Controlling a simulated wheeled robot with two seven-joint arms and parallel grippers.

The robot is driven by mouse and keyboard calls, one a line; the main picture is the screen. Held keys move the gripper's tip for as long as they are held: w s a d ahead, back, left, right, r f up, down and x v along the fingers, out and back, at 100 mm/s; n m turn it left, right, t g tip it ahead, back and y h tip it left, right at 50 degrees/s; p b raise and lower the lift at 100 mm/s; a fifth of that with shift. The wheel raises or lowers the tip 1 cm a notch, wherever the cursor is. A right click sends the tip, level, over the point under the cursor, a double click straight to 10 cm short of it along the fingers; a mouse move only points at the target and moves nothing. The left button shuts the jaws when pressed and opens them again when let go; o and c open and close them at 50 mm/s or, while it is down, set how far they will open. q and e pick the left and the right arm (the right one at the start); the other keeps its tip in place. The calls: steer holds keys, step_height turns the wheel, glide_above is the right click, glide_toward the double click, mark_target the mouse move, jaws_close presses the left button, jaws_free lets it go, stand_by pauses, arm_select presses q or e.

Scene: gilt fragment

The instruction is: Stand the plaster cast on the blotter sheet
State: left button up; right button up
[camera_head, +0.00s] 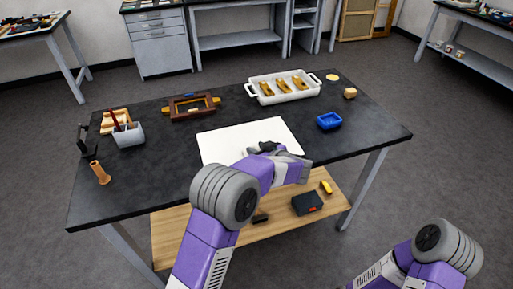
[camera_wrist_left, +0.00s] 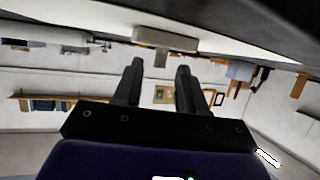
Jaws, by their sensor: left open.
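The white blotter sheet (camera_head: 225,142) lies flat on the dark table, its near part covered by my left arm. My left gripper (camera_head: 262,147) is low over the sheet, fingers open. The left wrist view appears upside down. There the open fingers (camera_wrist_left: 160,68) point at a pale block with a short stub (camera_wrist_left: 165,38), apart from both fingers. It may be the plaster cast; I cannot tell, nor can I pick it out in the head view. My right gripper is out of view; only part of my right arm shows at lower right.
The right front of the tabletop is clear.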

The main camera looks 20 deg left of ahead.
arm_select(q)
steer(key=v, duration=1.1)
steer(key=shift+p, duration=0.45)
